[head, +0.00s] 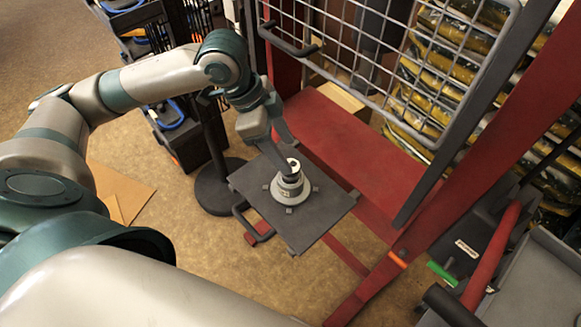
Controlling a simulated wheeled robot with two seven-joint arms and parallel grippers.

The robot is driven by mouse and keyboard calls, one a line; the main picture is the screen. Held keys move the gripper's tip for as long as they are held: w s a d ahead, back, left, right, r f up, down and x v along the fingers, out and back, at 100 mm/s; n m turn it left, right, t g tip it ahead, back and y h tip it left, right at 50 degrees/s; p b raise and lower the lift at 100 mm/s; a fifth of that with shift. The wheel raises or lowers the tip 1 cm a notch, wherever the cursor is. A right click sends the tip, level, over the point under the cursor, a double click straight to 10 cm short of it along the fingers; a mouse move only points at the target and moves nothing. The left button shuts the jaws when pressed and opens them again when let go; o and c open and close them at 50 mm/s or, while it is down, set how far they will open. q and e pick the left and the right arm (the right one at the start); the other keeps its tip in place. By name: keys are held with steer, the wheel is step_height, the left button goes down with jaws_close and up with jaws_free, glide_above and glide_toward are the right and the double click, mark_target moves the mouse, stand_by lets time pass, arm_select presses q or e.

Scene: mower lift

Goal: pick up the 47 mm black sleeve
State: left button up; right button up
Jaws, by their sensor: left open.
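A small dark square platform (325,205) stands in the middle of the view. A pale grey stepped round piece (289,188) sits on it, with a small dark spot at its top. I cannot tell whether that spot is the black sleeve or an opening, and I make out no other black sleeve. My left gripper (287,158) reaches down from the upper left, its dark fingers open at the top of the round piece. The fingers partly cover that top, and I cannot tell whether they touch it. My right gripper is not in view.
A red frame (350,145) with a wire mesh gate (385,60) stands behind and right of the platform. A black round-based stand (213,187) is left of it. A grey cart (545,285) is at lower right. Brown floor at lower left is mostly clear around flat cardboard (120,190).

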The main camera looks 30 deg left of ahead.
arm_select(q)
steer(key=shift+w+d+f, duration=0.1)
steer(key=shift+d+f, duration=0.05)
steer(key=shift+f, duration=0.25)
steer(key=shift+d+f+p, duration=0.1)
steer(key=shift+f+p, duration=0.2)
steer(key=shift+f, duration=0.15)
steer(key=f, duration=0.1)
steer(key=d+f+p, duration=0.1)
steer(key=f, duration=0.1)
steer(key=shift+s+f, duration=0.2)
steer(key=shift+f, duration=0.05)
steer(key=shift+w+d+f, duration=0.1)
steer(key=shift+f, duration=0.25)
jaws_close()
